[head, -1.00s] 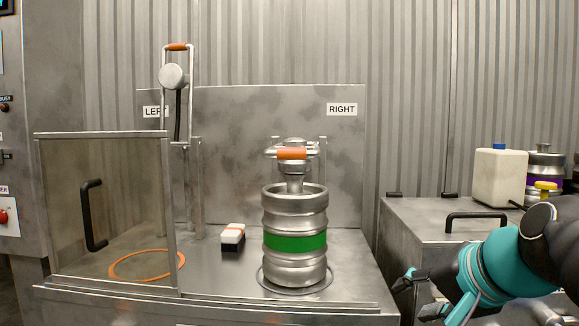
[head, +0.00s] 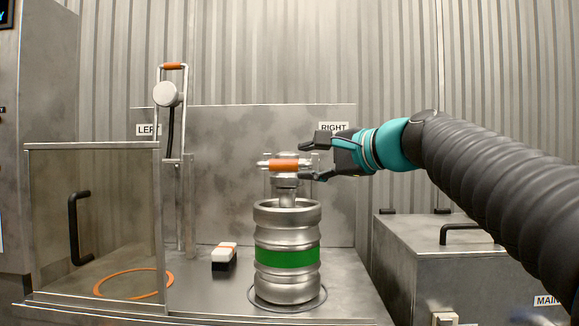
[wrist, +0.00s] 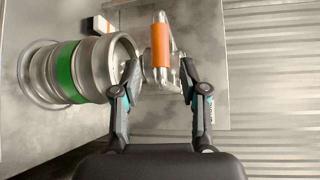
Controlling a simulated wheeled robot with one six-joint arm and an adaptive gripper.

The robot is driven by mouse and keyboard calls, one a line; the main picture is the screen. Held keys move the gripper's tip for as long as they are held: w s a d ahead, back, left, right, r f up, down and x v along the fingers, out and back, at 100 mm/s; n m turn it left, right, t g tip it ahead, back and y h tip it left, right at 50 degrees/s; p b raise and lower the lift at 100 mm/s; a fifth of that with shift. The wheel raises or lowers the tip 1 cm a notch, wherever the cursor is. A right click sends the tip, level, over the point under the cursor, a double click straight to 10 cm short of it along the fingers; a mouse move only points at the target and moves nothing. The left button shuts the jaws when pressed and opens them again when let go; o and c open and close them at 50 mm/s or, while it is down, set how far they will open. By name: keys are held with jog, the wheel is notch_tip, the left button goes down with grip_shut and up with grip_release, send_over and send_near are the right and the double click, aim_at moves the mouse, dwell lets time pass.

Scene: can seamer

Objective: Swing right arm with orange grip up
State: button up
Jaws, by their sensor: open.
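The right arm's orange grip (head: 284,165) lies level above the keg, with the right arm lowered onto the keg's top. The keg (head: 287,225) is steel with a green band and stands upright on the right station. My gripper (head: 310,160) is open, with its fingers pointing left at the right end of the grip. In the wrist view the orange grip (wrist: 161,42) shows ahead of and between the open fingertips (wrist: 160,75). I cannot tell whether the fingers touch it. The left arm's orange grip (head: 173,66) stands raised on the left.
A clear guard door (head: 95,220) with a black handle stands at the left front. A white and black block (head: 224,256) lies left of the keg. A steel cabinet (head: 400,270) stands to the right. The RIGHT label (head: 333,127) is on the back panel.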

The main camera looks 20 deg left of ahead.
aim_at(286, 164)
jog(key=x, duration=0.8)
jog(key=shift+w+a, duration=0.1)
jog(key=shift+a, duration=0.1)
grip_shut()
jog(key=shift+p, duration=0.3)
